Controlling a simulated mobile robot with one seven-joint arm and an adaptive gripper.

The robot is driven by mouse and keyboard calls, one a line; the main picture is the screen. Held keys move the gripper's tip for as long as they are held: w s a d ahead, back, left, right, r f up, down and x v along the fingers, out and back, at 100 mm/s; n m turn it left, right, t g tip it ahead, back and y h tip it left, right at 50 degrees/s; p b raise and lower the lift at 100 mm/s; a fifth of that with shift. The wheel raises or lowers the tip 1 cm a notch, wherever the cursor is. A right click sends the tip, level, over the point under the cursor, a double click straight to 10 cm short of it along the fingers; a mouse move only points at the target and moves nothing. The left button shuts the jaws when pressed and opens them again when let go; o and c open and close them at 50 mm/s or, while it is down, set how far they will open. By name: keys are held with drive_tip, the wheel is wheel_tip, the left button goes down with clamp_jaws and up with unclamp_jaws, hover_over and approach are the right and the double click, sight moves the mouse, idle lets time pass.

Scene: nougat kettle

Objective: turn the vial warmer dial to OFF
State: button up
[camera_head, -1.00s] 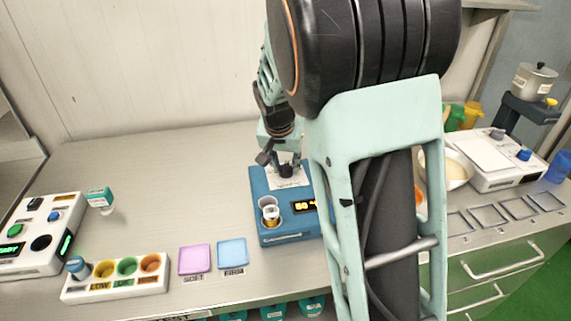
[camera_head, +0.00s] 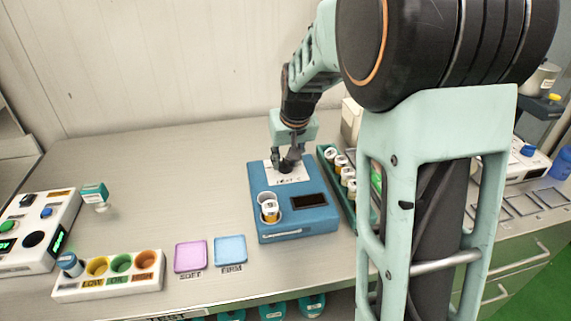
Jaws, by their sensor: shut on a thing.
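The vial warmer (camera_head: 293,225) is a blue box on the bench with a white label plate on top at the back. A vial with a white cap (camera_head: 269,210) stands in its front left well. Its display (camera_head: 310,200) is dark. My gripper (camera_head: 287,166) points down over the label plate, its jaws shut on the warmer dial, which the fingers hide. I cannot read the dial's position.
A green rack of several vials (camera_head: 328,152) stands right of the warmer, close to my arm. Pink (camera_head: 190,257) and blue (camera_head: 230,251) pads and a white holder with coloured wells (camera_head: 109,284) lie to the left. The bench behind the holder is largely clear.

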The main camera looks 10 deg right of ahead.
drive_tip(key=n+y+b, duration=0.1)
drive_tip(key=n, duration=0.1)
drive_tip(key=n+b, duration=0.1)
drive_tip(key=n, duration=0.1)
drive_tip(key=n+y+b, duration=0.1)
drive_tip(key=n, duration=0.1)
drive_tip(key=shift+w+d+n+g+y, duration=0.1)
drive_tip(key=shift+d+n+g+y, duration=0.2)
drive_tip(key=shift+g, duration=0.1)
drive_tip(key=n+g, duration=0.1)
drive_tip(key=n, duration=0.2)
drive_tip(key=shift+y, duration=0.4)
drive_tip(key=shift+w+n+g+y, duration=0.1)
drive_tip(key=shift+n+g+y, duration=0.3)
drive_tip(key=shift+n, duration=1.2)
drive_tip(key=o, duration=1.1)
drive_tip(key=shift+o, duration=0.2)
drive_tip(key=v, duration=1.2)
